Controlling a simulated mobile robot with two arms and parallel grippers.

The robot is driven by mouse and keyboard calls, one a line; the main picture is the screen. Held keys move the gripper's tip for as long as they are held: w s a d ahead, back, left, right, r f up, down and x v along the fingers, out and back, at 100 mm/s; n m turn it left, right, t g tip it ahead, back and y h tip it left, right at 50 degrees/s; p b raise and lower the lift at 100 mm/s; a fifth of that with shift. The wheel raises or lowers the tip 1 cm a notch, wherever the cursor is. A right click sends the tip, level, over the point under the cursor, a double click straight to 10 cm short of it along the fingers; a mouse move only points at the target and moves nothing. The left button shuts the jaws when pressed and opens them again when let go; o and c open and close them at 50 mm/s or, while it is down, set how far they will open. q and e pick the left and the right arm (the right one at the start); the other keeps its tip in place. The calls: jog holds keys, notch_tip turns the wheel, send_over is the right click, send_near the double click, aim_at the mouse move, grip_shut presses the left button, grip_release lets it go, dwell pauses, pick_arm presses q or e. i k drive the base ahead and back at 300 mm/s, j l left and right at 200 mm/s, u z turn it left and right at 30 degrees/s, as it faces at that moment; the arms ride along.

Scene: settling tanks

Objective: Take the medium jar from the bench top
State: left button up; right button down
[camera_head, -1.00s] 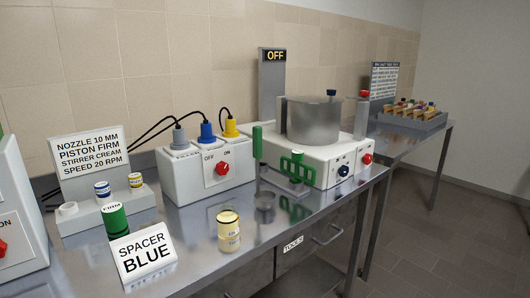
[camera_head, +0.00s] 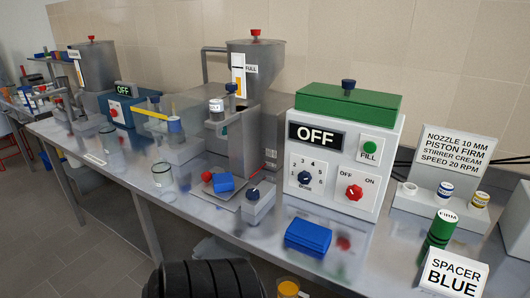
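A clear glass jar (camera_head: 162,182) stands upright on the steel bench top (camera_head: 255,238), left of the hopper machine. Another clear glass vessel (camera_head: 110,142) stands farther back along the bench. I cannot tell from this view which of them, if either, is the medium jar. An orange-topped round container (camera_head: 288,288) shows at the bottom edge, mostly cut off.
A filling machine with an OFF display (camera_head: 315,136) stands right of the hopper machine (camera_head: 255,85). A blue block (camera_head: 308,237) lies before it. A SPACER BLUE sign (camera_head: 453,275), green FIRM cylinder (camera_head: 440,232) and settings sign (camera_head: 452,158) stand right. Floor is open left.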

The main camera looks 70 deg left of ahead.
aim_at(161, 170)
jog(key=u, duration=3)
jog(key=i+j, duration=0.35)
jog(key=j, duration=0.3)
jog(key=i+j, duration=0.2)
jog(key=j, duration=0.1)
